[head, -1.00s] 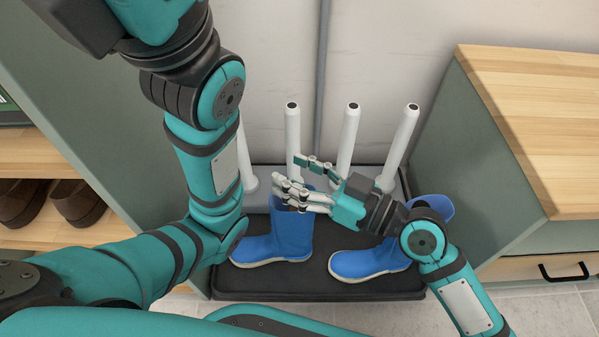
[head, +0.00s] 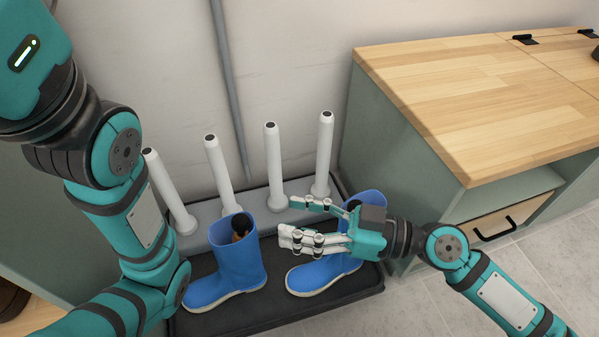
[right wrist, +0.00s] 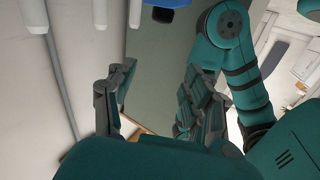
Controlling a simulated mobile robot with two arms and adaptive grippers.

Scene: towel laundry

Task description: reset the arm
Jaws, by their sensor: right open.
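My right gripper (head: 290,220) is open and empty in the head view. Its fingers point left, above and in front of the right blue boot, and hide part of it. The right wrist view shows its dark fingers apart with nothing between them (right wrist: 155,88). My left arm (head: 147,225) stands bent at the left of the head view; its gripper is out of view.
Two blue boots, left (head: 238,265) and right (head: 318,278), stand on a black tray (head: 262,322). Several white posts (head: 274,160) rise behind them from a grey base. A wood-topped cabinet (head: 470,90) stands right. Floor tiles (head: 410,310) at front right are clear.

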